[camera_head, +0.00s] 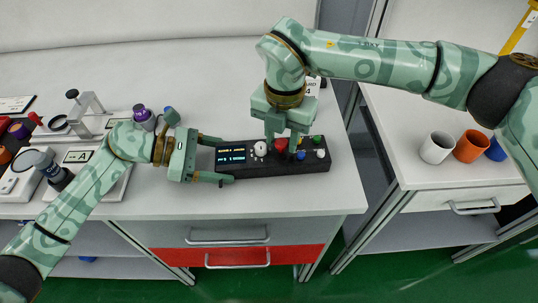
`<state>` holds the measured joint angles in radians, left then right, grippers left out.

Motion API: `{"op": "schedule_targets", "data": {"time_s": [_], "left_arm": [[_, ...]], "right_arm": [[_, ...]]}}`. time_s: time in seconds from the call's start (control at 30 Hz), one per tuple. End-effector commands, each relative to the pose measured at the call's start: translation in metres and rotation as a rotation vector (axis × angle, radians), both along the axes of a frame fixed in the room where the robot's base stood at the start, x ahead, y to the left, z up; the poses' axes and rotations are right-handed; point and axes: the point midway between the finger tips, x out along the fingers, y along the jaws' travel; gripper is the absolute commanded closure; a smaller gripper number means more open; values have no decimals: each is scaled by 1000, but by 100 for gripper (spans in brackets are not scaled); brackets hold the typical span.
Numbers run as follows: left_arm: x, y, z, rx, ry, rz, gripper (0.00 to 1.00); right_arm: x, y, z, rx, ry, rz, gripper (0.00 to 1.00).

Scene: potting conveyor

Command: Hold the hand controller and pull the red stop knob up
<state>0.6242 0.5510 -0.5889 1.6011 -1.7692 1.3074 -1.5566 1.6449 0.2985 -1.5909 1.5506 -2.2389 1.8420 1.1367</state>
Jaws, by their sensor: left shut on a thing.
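The hand controller (310,167) is a black box lying on the white bench top, with a small lit screen (231,155) on its left part. My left gripper (226,160) is shut on the controller's left end, one finger along its far side and one along its near side. The red stop knob (281,145) sits near the middle of the controller's top. My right gripper (282,140) comes down from above over the red knob, its fingers apart on either side of it. Whether they touch the knob is hard to tell.
A white knob (261,148) is left of the red one; small green, blue and white knobs are to its right. Switch fixtures and small parts crowd the bench's left. White (436,148), orange (469,147) and blue cups stand on the right-hand bench, across a gap.

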Motion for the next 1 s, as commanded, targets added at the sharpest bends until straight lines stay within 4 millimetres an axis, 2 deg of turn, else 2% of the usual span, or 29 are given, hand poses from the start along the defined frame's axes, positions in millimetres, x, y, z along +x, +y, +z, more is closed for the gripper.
{"op": "schedule_targets", "data": {"time_s": [0.37,0.8,1.0], "left_arm": [[0,0,0,-1,1,0,44],[0,0,0,-1,1,0,44],[0,0,0,-1,1,0,44]], "right_arm": [[0,0,3,0,0,0,55],[0,0,45,0,0,-1,55],[0,0,58,-1,0,-1,55]]}}
